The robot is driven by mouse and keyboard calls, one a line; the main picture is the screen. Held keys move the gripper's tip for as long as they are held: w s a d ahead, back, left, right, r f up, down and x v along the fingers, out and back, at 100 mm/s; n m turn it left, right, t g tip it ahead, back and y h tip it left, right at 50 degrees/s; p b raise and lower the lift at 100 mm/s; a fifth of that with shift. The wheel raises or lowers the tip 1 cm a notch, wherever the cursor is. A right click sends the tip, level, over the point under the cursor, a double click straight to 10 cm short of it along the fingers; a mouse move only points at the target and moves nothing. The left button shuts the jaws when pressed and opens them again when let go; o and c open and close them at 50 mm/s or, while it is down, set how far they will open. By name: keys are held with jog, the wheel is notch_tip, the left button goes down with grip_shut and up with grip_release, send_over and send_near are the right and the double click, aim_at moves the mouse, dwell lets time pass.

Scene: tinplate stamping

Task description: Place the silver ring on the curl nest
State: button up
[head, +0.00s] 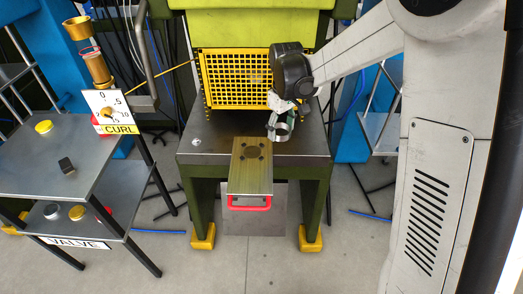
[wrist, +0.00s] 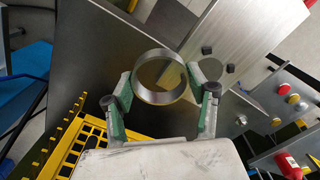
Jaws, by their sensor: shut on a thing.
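The silver ring (wrist: 161,98) is a short open metal band. My gripper (wrist: 163,88) is shut on it, with one green-padded finger on each side. In the head view the ring (head: 281,131) hangs from my gripper (head: 283,115) above the press table, to the right of a brass-coloured slide plate (head: 250,180). A few dark pegs (head: 252,151) stand on the plate's far part; they look like the nest, though no label on them shows. In the wrist view two pegs (wrist: 206,50) show clearly beyond the ring, on the plate (wrist: 215,25). The ring is apart from them.
The steel press table (head: 205,150) has bare room on both sides of the plate. A yellow mesh guard (head: 232,80) stands behind it. The plate's red handle (head: 249,203) overhangs the front edge. A CURL dial sign (head: 110,110) and a shelved stand (head: 95,155) are at left.

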jog(key=s+a+r+n, duration=0.25)
jog(key=a+n, duration=0.25)
jog(key=a, duration=0.5)
jog(key=s+a+r+n, duration=0.2)
jog(key=a+r+n, duration=0.15)
jog(key=a, duration=0.65)
jog(key=n, duration=0.1)
send_over(252, 152)
notch_tip(252, 152, down, 8)
jog(key=shift+r, duration=0.1)
jog(key=shift+f+b, duration=0.4)
jog(key=shift+f, duration=1.65)
jog(key=shift+f, duration=0.2)
jog(key=o, duration=0.8)
jog(key=shift+c, duration=0.2)
jog(key=shift+r, duration=0.2)
